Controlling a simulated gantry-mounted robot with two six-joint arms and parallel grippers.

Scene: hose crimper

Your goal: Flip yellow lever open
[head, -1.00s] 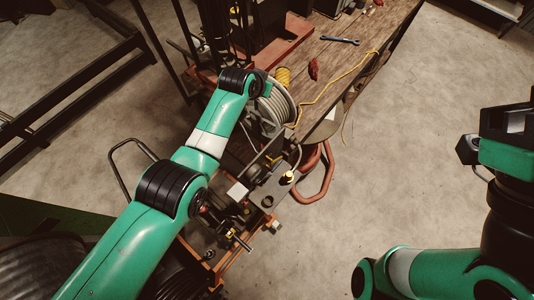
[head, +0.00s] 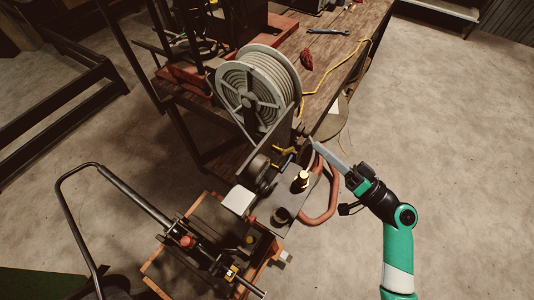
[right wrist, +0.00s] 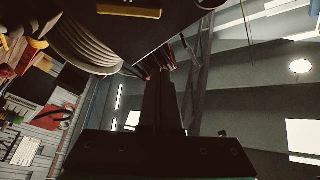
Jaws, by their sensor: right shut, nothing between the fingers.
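A small yellow lever (head: 283,150) shows on the machine by the hose reel, near the upright dark plate. A yellow bar (right wrist: 128,10) at the top edge of the right wrist view looks like the same lever, partly cut off by the frame. My right gripper (head: 319,148) is shut and empty, with its long grey fingers pointing up-left towards the machine. Its tips are just right of the lever, apparently apart from it. The shut fingers (right wrist: 159,104) also show as a dark column in the right wrist view. My left gripper is out of view.
The concrete floor at right is clear.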

